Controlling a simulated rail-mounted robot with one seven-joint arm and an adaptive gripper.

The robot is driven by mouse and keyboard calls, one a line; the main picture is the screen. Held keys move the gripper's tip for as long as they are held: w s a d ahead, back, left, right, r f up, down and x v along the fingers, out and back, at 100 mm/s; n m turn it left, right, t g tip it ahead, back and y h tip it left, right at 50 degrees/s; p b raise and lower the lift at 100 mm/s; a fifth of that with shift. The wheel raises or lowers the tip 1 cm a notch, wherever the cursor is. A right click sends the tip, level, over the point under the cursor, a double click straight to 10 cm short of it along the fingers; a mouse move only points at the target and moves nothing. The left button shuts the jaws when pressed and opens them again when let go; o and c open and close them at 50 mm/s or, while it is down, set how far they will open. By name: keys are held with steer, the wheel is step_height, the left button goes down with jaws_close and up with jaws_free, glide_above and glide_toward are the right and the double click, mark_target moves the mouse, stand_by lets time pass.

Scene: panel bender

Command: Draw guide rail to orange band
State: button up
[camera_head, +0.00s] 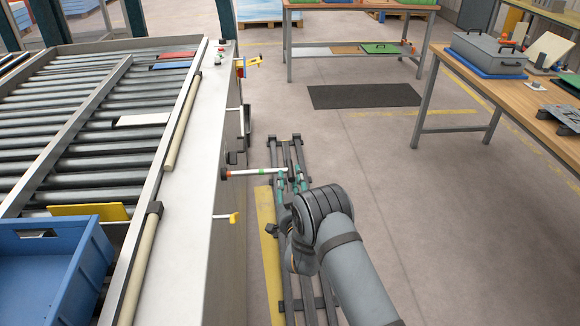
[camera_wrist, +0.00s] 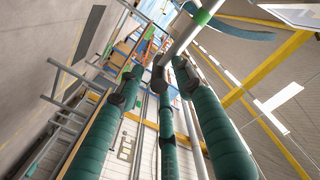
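The guide rail (camera_head: 255,172) is a thin white rod. It sticks out level from the side of the pale machine frame (camera_head: 196,225). A green band (camera_head: 230,172) and an orange-red band (camera_head: 224,174) show on it close to the frame.
Yellow-ended handles (camera_head: 234,217) stick out of the frame nearby. A roller table (camera_head: 90,160) with a blue crate (camera_head: 60,262) lies left. A yellow floor strip (camera_head: 268,245) runs below. Open floor (camera_head: 400,230) lies right, before a workbench (camera_head: 500,90).

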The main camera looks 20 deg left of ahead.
mark_target(290, 166)
steer(key=shift+x, duration=2.3)
steer(key=shift+c, duration=1.3)
jaws_close()
